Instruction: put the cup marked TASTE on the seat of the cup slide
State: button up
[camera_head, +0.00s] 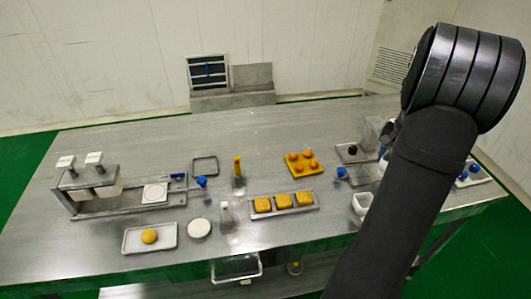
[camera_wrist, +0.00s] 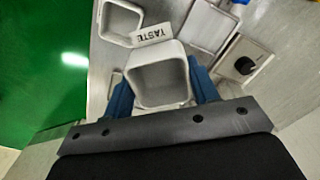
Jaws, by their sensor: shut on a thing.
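My gripper (camera_wrist: 162,94) shows in the wrist view, its blue fingers shut on the two sides of a white, square, open cup (camera_wrist: 158,80). The cup looks empty. A white tag reading TASTE (camera_wrist: 153,33) shows right at the held cup's far side. I cannot tell whether the cup is on the table or raised. In the head view my arm hides the gripper and the held cup. What looks like the cup slide is the metal rail at left, with a white plate and round ring, its seat (camera_head: 155,193).
A second white cup (camera_wrist: 122,20) stands just beyond the held one, also in the head view (camera_head: 362,203). Trays with a black knob (camera_wrist: 243,65) lie to the right.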

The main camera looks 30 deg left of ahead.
jog(key=s+a+n, duration=0.4)
jog(key=a+n, duration=0.1)
jog(key=a, duration=0.9)
jog(key=n, duration=0.6)
send_over(258, 170)
jog(key=f, duration=0.6)
jog(key=shift+d+f, duration=0.1)
jog(key=shift+d, duration=0.3)
jog(key=shift+a+f, duration=0.3)
jog(key=shift+f, duration=1.85)
jog(key=shift+f, duration=0.2)
jog(key=o, duration=1.1)
jog(key=shift+c, duration=0.2)
jog(key=shift+r, duration=0.1)
